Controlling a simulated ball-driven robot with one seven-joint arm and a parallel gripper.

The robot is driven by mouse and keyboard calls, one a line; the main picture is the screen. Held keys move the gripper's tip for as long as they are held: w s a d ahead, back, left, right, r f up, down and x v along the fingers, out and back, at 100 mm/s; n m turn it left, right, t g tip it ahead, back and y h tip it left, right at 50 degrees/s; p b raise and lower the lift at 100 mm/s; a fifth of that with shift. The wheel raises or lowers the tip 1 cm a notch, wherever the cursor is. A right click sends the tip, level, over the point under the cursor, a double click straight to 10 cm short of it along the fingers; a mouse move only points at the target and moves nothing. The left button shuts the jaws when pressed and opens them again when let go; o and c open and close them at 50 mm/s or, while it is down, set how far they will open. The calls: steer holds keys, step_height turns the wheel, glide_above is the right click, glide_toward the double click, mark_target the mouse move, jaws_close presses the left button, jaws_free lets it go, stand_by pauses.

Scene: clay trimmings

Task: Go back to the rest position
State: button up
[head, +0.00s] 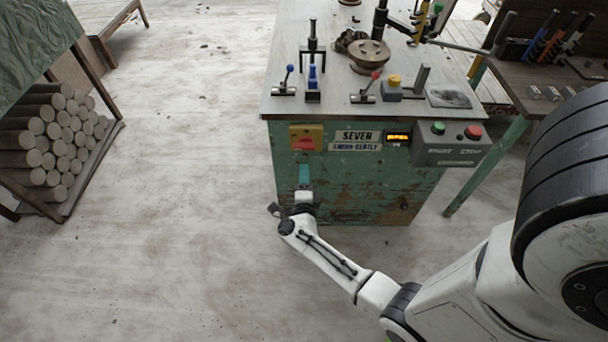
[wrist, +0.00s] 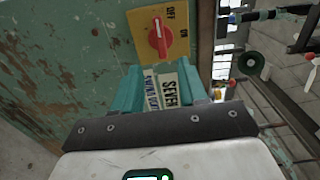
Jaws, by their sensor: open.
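My gripper (head: 304,174) is in front of the green cabinet (head: 360,190), just below the yellow switch plate in the head view. In the wrist view its two teal fingers (wrist: 160,85) stand apart with nothing seen between them but the sign behind. My white arm (head: 325,258) reaches from the lower right to the cabinet front. The red rotary switch (head: 304,143) on its yellow plate also shows in the wrist view (wrist: 157,36), beyond the fingers and apart from them. Its plate reads OFF and ON.
Levers and a round clay-coloured piece (head: 370,56) stand on top. Stacked clay rolls (head: 45,140) are at left. The floor (head: 180,210) between is clear.

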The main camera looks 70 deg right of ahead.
stand_by(0.3)
steer(key=w+a+r+n+t+y, duration=0.4)
steer(key=w+a+n+t+y, duration=0.35)
steer(key=w+a+n, duration=0.2)
steer(key=a+r+n+y, duration=0.1)
steer(key=a+n+y, duration=0.9)
steer(key=a+n, duration=0.2)
steer(key=s+a+r+n+g, duration=0.1)
steer(key=s+n+g, duration=0.3)
steer(key=s, duration=0.7)
steer(key=s+a+r+n+g+h, duration=0.1)
steer(key=s+a+n+g, duration=0.1)
steer(key=s+n+g, duration=0.3)
steer(key=s+g, duration=0.4)
steer(key=s, duration=0.2)
steer(key=shift+s+r, duration=0.4)
steer(key=shift+g, duration=0.25)
